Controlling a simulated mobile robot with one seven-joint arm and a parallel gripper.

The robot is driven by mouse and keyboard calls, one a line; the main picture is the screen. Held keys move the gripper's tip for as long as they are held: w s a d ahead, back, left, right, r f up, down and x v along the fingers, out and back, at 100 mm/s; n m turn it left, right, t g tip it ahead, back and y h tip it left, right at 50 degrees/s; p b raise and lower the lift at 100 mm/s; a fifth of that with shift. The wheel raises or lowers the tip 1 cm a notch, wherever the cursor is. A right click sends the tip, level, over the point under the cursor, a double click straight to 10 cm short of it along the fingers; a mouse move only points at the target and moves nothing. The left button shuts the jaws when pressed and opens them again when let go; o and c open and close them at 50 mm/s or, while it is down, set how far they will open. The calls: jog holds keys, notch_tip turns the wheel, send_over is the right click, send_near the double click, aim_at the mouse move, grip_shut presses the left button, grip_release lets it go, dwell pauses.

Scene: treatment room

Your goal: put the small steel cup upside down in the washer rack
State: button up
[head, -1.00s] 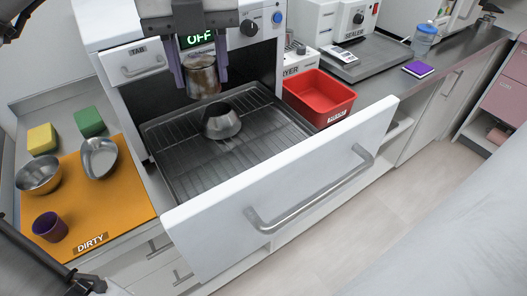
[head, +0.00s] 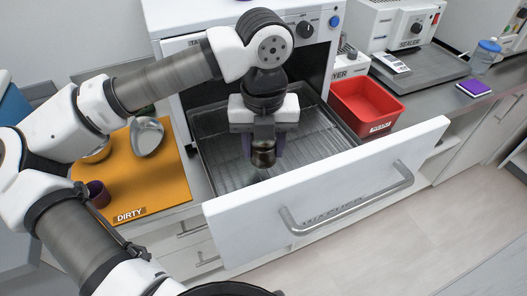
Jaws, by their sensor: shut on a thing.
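My gripper (head: 263,152) points down over the washer rack (head: 219,172), with its fingers on both sides of the small steel cup (head: 263,156). The cup's upper part is hidden by the gripper, and I cannot tell which way up it is or whether it touches the wires. The rack lies in the pulled-out washer drawer, behind its white front (head: 330,180). The overturned steel bowl seen earlier in the rack is now hidden behind my arm and gripper.
An orange "DIRTY" mat (head: 165,186) at left holds a steel dish (head: 147,136), a purple cup (head: 98,194) and a partly hidden steel bowl (head: 97,153). A red bin (head: 367,106) stands right of the drawer. Bare rack shows at left and right.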

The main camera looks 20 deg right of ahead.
aim_at(263, 156)
jog(key=shift+f, duration=1.5)
jog(key=shift+f, duration=0.15)
jog(key=o, duration=1.1)
jog(key=shift+c, duration=0.2)
notch_tip(263, 156, up, 12)
jog(key=shift+r+b, duration=0.2)
jog(key=shift+b, duration=0.3)
